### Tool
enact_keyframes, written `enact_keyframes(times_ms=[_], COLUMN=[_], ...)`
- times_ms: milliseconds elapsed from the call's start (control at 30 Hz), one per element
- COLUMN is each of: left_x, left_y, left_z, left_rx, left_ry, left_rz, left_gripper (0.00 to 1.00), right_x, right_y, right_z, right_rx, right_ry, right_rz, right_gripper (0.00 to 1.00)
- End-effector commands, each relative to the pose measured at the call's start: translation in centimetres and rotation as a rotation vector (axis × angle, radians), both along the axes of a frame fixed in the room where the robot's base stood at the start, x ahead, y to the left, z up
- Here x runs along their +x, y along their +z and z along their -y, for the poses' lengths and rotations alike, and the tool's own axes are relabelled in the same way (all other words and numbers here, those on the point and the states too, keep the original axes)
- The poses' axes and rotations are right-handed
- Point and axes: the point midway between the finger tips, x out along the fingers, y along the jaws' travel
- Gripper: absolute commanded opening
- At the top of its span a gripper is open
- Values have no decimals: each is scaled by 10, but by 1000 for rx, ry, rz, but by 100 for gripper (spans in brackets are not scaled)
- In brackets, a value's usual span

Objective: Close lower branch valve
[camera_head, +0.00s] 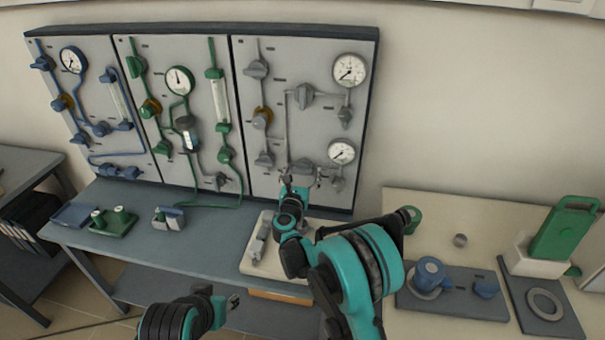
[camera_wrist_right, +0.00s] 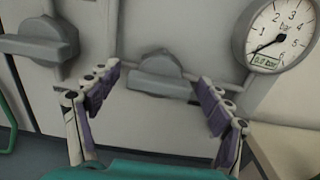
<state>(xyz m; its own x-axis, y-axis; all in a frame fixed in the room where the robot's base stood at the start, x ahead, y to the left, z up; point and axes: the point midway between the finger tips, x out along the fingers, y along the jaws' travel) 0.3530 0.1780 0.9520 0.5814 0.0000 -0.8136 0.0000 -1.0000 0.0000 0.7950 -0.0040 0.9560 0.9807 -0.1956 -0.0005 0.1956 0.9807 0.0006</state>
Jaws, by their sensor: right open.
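The right grey panel (camera_head: 305,70) carries grey valve knobs. In the right wrist view a grey knob (camera_wrist_right: 160,76) lies ahead between the open fingers of my right gripper (camera_wrist_right: 160,98), its handle roughly horizontal. The fingers do not visibly grip it. In the head view my right gripper (camera_head: 300,182) is at the panel's lower part and partly hides that knob (camera_head: 303,165). Another grey knob (camera_wrist_right: 42,44) is to its left; it also shows in the head view (camera_head: 265,158). My left gripper (camera_head: 232,301) is low in front of the bench; its jaw opening is unclear.
The lower gauge (camera_head: 341,152), reading 0.0 bar in the right wrist view (camera_wrist_right: 280,35), is right of the knob. Blue (camera_head: 85,110) and green (camera_head: 170,90) pipework is further left. A pale tray (camera_head: 250,262) lies below. A side table (camera_head: 450,215) stands right.

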Motion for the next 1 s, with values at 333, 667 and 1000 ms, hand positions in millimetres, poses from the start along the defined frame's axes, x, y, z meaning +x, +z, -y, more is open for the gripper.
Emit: enact_keyframes(times_ms=[333, 667, 1000], left_x=[0, 0, 0], left_y=[0, 0, -3], left_z=[0, 0, 0], left_rx=[0, 0, 0], left_ry=[0, 0, 0], left_rz=[0, 0, 0], left_gripper=[40, 40, 40], right_x=[0, 0, 0], right_y=[0, 0, 0], right_z=[0, 0, -1], right_rx=[0, -26, -222], right_ry=[0, 0, 0], right_rz=[0, -5, -44], right_gripper=[29, 29, 29])
